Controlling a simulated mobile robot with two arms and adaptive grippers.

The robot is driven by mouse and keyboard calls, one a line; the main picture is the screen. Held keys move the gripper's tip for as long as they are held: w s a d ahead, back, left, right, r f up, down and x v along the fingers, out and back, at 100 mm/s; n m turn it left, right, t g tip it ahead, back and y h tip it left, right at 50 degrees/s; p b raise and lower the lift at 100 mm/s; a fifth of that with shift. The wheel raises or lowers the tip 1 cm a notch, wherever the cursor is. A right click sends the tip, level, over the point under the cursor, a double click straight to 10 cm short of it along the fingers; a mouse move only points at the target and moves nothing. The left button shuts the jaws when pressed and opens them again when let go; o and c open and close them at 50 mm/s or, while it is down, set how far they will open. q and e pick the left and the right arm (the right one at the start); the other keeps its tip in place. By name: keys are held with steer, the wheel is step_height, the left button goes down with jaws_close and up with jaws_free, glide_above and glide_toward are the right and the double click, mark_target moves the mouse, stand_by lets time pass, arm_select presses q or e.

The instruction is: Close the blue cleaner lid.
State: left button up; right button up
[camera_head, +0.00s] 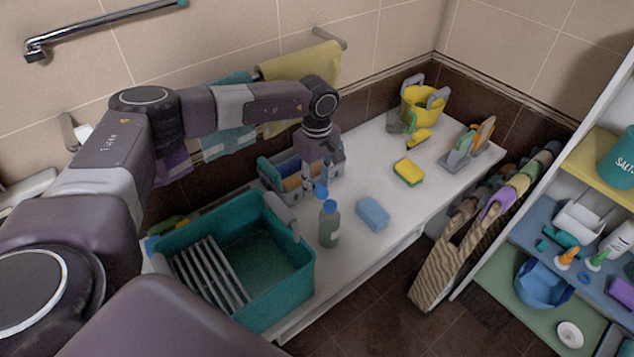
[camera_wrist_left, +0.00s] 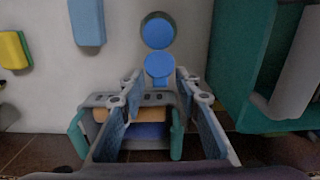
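The cleaner bottle (camera_head: 329,232) stands upright on the white bench top, with greenish contents and a blue top. In the left wrist view its blue top (camera_wrist_left: 158,33) is seen from above. A second blue round piece (camera_wrist_left: 159,65), apparently the lid swung open, sits beside the top on the gripper's side; it also shows in the head view (camera_head: 321,190). My left gripper (camera_head: 314,184) points down just behind the bottle. In the left wrist view its fingers (camera_wrist_left: 160,84) are apart with nothing clamped between them. My right gripper is not in view.
A teal basin (camera_head: 290,285) with a grey rack stands left of the bottle. A grey and teal caddy (camera_head: 272,178) is behind, under my gripper. A blue sponge (camera_head: 372,213) lies right of the bottle, a yellow sponge (camera_head: 408,172) farther back. The bench between them is clear.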

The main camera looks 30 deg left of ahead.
arm_select(q)
steer(key=shift+a, duration=0.1)
jaws_close()
